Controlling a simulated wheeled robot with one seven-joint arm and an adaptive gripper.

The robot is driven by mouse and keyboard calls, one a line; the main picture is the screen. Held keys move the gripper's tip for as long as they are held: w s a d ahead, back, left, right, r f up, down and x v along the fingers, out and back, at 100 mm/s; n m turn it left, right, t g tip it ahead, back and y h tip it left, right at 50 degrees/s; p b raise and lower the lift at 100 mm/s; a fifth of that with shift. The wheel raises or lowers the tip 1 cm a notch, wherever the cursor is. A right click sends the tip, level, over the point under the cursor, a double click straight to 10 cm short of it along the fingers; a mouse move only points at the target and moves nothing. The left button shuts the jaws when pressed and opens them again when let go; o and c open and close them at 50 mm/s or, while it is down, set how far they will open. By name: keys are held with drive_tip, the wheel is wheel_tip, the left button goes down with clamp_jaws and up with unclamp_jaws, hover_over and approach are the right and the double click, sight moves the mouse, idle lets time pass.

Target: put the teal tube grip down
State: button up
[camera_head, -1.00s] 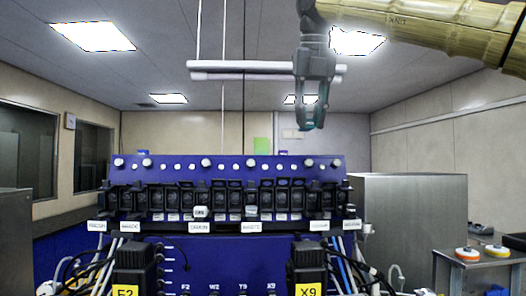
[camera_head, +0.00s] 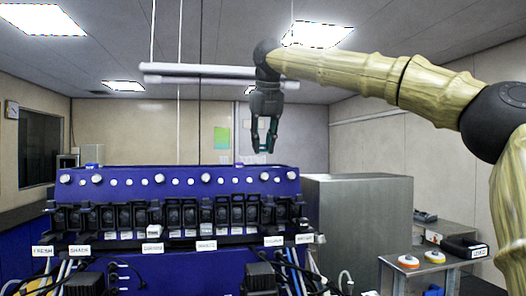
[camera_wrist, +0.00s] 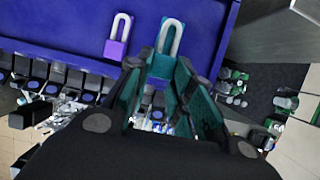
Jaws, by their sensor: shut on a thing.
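My gripper (camera_head: 264,150) hangs fingers-down at the end of my arm, above the blue bioreactor bank (camera_head: 180,180) toward its right end. In the wrist view its teal-lined fingers (camera_wrist: 163,100) stand on either side of a small teal piece (camera_wrist: 160,66), which I take to be the teal tube grip. A pale loop rises from that spot. The grip is held clear of the bank in the head view, where it is too small to tell from the finger pads. Its lower part is hidden by the fingers.
A purple piece with a white loop (camera_wrist: 116,47) shows against the blue panel. A pale horizontal bar (camera_head: 205,72) hangs behind my wrist. A steel cabinet (camera_head: 360,225) stands right of the bank. A side bench (camera_head: 440,262) carries orange and yellow round items and a black box.

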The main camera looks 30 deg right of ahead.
drive_tip(key=shift+w+d, duration=0.1)
drive_tip(key=shift+w, duration=0.1)
drive_tip(key=shift+w+f+p, duration=0.1)
drive_tip(key=shift+f+p, duration=0.5)
drive_tip(key=shift+f, duration=0.1)
drive_tip(key=shift+f+p, duration=0.5)
drive_tip(key=shift+f, duration=0.55)
drive_tip(key=shift+f+b, duration=0.35)
drive_tip(key=shift+f, duration=0.1)
drive_tip(key=shift+f, duration=0.4)
drive_tip(key=o, duration=0.9)
drive_tip(key=shift+f, duration=0.2)
drive_tip(key=shift+o, duration=0.2)
